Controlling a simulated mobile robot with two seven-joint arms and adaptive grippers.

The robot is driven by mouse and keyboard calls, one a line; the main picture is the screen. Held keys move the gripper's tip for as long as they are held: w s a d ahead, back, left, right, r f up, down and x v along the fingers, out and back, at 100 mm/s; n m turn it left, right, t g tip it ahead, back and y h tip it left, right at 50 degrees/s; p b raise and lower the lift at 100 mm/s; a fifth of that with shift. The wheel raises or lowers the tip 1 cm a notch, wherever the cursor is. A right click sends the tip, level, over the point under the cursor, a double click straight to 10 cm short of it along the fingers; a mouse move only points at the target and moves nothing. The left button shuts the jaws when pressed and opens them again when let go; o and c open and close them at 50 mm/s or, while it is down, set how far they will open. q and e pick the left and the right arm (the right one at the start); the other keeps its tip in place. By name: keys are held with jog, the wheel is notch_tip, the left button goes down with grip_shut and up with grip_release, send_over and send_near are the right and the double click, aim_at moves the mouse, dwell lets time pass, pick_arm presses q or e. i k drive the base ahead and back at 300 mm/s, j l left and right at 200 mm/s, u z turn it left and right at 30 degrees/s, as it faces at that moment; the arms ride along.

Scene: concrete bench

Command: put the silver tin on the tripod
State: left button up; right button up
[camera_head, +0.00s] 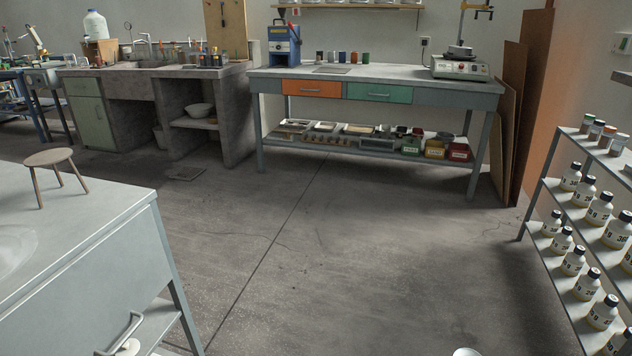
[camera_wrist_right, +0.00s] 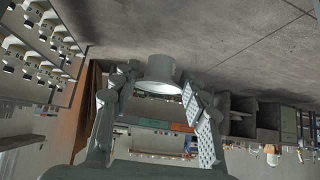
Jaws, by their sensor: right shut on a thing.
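The silver tin (camera_wrist_right: 161,70) is between the fingers of my right gripper (camera_wrist_right: 157,82) in the right wrist view. The gripper is shut on it, and the tin's pale round end faces the camera. The tripod (camera_head: 50,158) is a small brown three-legged stand with a round top. It stands upright on the grey bench at the left of the head view, with nothing on its top. My right gripper is well away from it. My left gripper is not in view.
The near grey bench (camera_head: 85,236) has clear top space around the tripod. A rack of labelled bottles (camera_head: 557,238) stands at the right. A workbench (camera_head: 390,75) stands at the back. Open concrete floor (camera_head: 330,265) lies between. A pale rounded thing (camera_head: 466,352), cut off below, is unclear.

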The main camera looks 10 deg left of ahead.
aim_at(46, 157)
jog(key=i+u, duration=0.25)
jog(key=u, duration=0.15)
jog(key=i+l+u, duration=0.2)
jog(key=u, duration=0.2)
jog(key=i+l+u, duration=0.25)
jog(key=u, duration=0.15)
jog(key=i+l+u, duration=0.2)
jog(key=u, duration=0.25)
jog(key=i+l+u, duration=0.1)
jog(key=l+u, duration=0.3)
jog(key=i+l+u, duration=0.15)
jog(key=l+u, duration=0.65)
jog(key=i+l+u, duration=0.1)
jog(key=l+u, duration=0.65)
jog(key=k+l, duration=0.05)
